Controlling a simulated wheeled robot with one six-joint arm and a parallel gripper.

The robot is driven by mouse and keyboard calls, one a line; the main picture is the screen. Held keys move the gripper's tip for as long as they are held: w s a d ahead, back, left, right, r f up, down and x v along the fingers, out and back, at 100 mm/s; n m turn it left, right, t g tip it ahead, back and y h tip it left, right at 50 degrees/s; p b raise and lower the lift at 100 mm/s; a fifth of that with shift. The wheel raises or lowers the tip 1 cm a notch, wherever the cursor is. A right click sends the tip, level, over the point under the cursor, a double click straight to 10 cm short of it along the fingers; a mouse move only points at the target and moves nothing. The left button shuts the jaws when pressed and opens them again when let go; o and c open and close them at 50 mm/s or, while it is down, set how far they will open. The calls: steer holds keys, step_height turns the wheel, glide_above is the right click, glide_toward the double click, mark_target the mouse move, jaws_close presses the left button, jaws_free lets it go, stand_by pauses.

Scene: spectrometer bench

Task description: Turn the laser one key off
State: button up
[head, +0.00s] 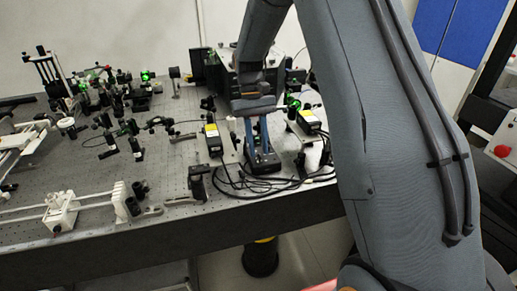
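My gripper (257,138) hangs at the end of my arm over the right part of the optical bench, pointing down. Its fingers are small and dark here, and I cannot tell whether they are open or shut. A dark box (264,168) sits on the bench just below it. I cannot tell whether my gripper touches anything.
The perforated bench top (160,178) carries many optic mounts at the left and back. Black cables (245,186) loop near the front edge below my gripper. A white rail assembly (62,212) lies at the front left. My arm hides the right side.

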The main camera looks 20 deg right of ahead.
steer(key=b+v, duration=0.2)
steer(key=v, duration=0.5)
steer(key=s+f+t, duration=0.3)
steer(key=s, duration=0.8)
steer(key=s+f+t, duration=0.3)
steer(key=s+f, duration=0.1)
steer(key=s, duration=0.6)
steer(key=shift+s, duration=0.35)
